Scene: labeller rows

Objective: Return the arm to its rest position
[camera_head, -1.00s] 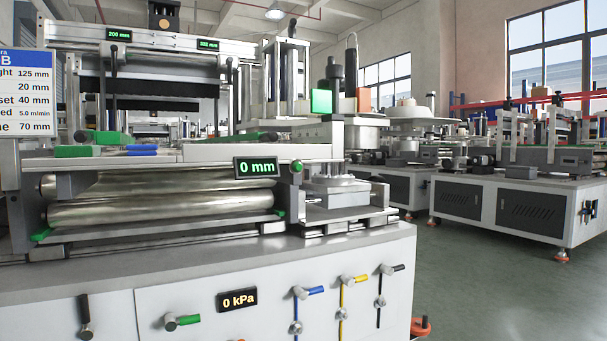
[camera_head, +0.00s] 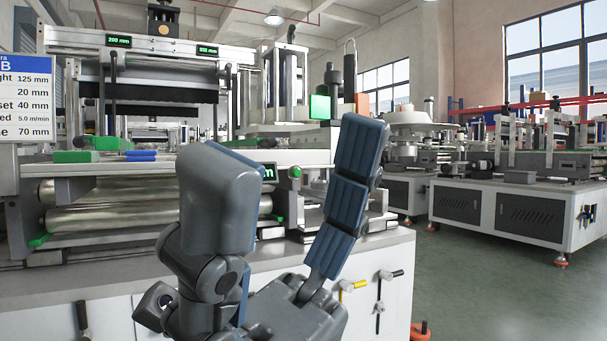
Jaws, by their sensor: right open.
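My right gripper (camera_head: 290,190) is raised at the bottom middle of the head view, in front of the labelling machine. Its two dark blue-grey fingers stand wide apart, and no object shows between them. It hides part of the machine's front, including most of the small green-digit display and the pressure display. My left gripper is not in view.
The labelling machine (camera_head: 60,290) with metal rollers (camera_head: 100,215) fills the left and middle. A yellow-handled valve (camera_head: 352,286) and a black-handled valve (camera_head: 390,275) show on its front. More machines (camera_head: 530,210) stand at the right, with open green floor (camera_head: 480,290) before them.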

